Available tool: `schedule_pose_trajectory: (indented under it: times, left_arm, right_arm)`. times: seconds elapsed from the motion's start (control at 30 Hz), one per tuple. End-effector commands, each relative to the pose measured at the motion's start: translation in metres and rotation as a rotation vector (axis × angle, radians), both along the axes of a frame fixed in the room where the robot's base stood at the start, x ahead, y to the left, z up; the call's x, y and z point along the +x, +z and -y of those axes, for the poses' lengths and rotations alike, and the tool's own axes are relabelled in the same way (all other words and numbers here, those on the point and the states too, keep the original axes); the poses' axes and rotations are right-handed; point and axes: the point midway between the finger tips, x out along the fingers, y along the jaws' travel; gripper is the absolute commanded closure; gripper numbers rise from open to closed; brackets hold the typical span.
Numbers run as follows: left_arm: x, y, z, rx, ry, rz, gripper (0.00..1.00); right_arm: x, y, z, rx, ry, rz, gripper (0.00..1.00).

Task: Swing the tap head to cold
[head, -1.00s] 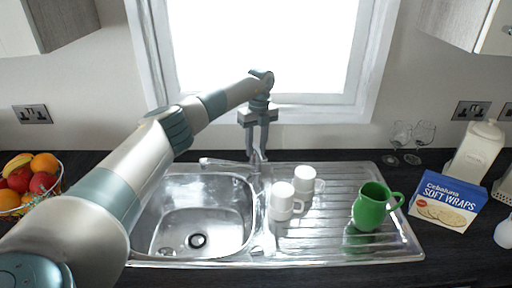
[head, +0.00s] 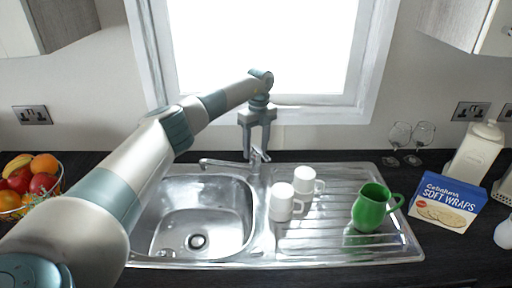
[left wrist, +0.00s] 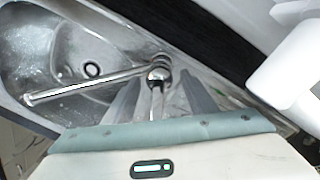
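The chrome tap (head: 228,163) stands at the back edge of the sink, its long spout pointing left over the bowl. Its head with a small lever (head: 260,154) sits at the right end of the spout. My left gripper (head: 256,150) points down over the tap head, its fingers apart. In the left wrist view, the tap head (left wrist: 159,76) and lever lie between the two spread fingers of the left gripper (left wrist: 160,88), with a gap on each side. The spout (left wrist: 85,86) runs left. My right gripper is in neither view.
The window sill (head: 300,115) is close behind the gripper. Wine glasses (head: 398,136) and a wraps box (head: 447,202) are at right, a fruit basket (head: 28,182) at left.

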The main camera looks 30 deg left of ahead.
Motion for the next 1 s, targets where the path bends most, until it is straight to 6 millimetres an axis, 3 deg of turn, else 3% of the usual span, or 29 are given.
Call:
schedule_pose_trajectory:
  times: [0.27, 0.47, 0.67, 1.0]
  left_arm:
    - [0.000, 0.002, 0.001, -0.001, -0.001, -0.001, 0.48]
    - [0.002, 0.017, 0.001, -0.002, -0.001, 0.001, 0.48]
    - [0.004, 0.048, 0.002, 0.000, -0.001, 0.003, 0.48]
    - [0.007, 0.118, 0.003, -0.001, 0.001, 0.003, 0.48]
  right_arm:
    - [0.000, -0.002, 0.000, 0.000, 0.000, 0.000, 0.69]
    - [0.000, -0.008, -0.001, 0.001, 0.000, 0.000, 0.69]
    - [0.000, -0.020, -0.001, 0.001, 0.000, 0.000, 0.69]
    - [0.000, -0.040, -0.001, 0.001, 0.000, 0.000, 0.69]
